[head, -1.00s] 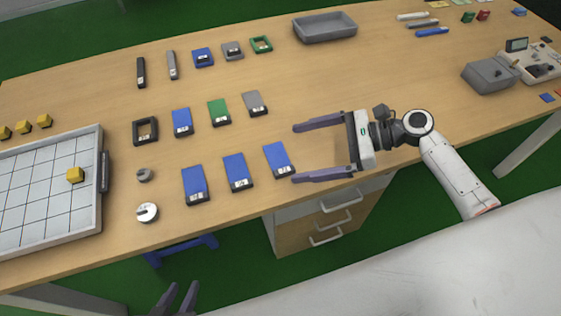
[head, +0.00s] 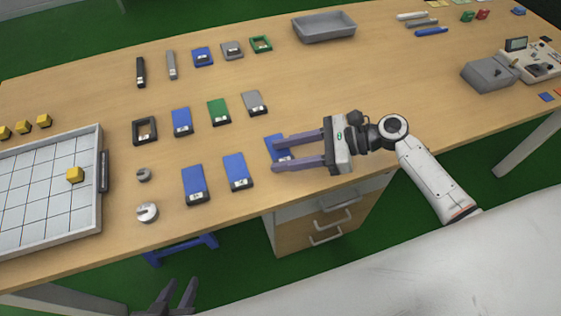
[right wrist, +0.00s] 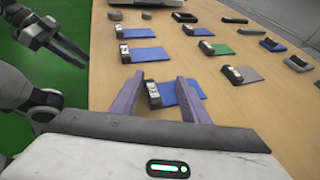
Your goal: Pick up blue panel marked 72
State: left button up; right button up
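Three blue panels with dark, labelled ends lie in the front row: one at left (head: 195,184), one in the middle (head: 237,171), and one at right (head: 275,143). Their numbers are too small to read, so I cannot tell which is 72. My right gripper (head: 277,155) is partly open over the rightmost panel, its fingers covering part of it. In the right wrist view, this panel (right wrist: 165,93) shows between and beneath the fingers (right wrist: 158,88), with one finger crossing over its blue part. My left gripper (head: 182,284) is open and empty, off the table's front edge.
Another blue panel (head: 182,121), a green panel (head: 219,112) and a grey panel (head: 254,103) lie behind. A white gridded tray (head: 98,215) is at left. A grey bin (head: 325,27) stands at the back.

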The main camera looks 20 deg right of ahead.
jog(key=shift+s+f, duration=0.1)
jog(key=shift+f, duration=0.2)
grip_shut()
